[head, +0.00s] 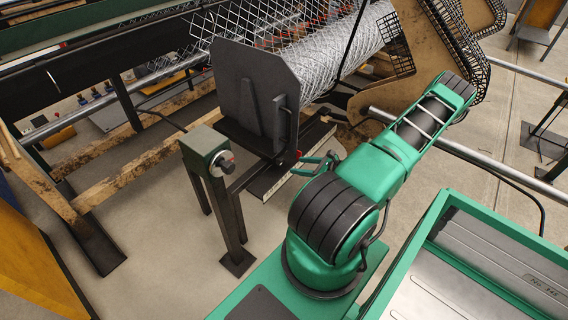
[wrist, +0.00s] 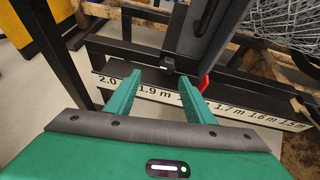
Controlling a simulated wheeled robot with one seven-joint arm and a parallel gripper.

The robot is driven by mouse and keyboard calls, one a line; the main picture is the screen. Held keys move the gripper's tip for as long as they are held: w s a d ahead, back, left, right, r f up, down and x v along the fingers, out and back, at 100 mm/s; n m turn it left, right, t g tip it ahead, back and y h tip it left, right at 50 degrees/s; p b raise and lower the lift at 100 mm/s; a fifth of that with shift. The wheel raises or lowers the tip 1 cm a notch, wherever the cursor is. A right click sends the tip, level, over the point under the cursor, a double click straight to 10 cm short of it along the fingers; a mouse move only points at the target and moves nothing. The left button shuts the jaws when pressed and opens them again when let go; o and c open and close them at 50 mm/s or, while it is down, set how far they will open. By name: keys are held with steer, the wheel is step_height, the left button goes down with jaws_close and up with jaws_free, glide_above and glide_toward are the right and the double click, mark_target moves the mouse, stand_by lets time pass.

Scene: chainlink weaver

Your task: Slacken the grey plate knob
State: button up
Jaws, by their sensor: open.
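The dark grey plate (head: 250,85) stands upright on a carriage at the end of the mesh roll. In the wrist view, a small dark block or knob (wrist: 167,65) sits at the foot of its upright, with a red pointer-like part (wrist: 204,83) to its right. I cannot tell for sure that this dark piece is the plate's knob. My gripper (wrist: 160,80) is open and empty, its two green fingers spread to either side below the dark piece, apart from it. In the head view my gripper (head: 312,164) is just right of the carriage foot.
A length scale (wrist: 150,92) marked from 2.0 to 1.5 m runs beneath the fingers. A post-mounted box (head: 203,148) with a round metal knob (head: 222,162) stands left of the carriage. The wire mesh roll (head: 330,60) lies behind. Floor at front left is clear.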

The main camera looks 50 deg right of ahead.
mark_target(283, 161)
steer(key=shift+m+t+h, duration=0.3)
steer(key=shift+m+h, duration=0.1)
steer(key=shift+m, duration=0.4)
steer(key=x, duration=0.7)
steer(key=d+x, duration=0.1)
steer(key=x, duration=0.2)
steer(key=shift+w+f, duration=0.25)
steer(key=shift+f, duration=0.25)
steer(key=shift+d, duration=0.1)
steer(key=c, duration=1)
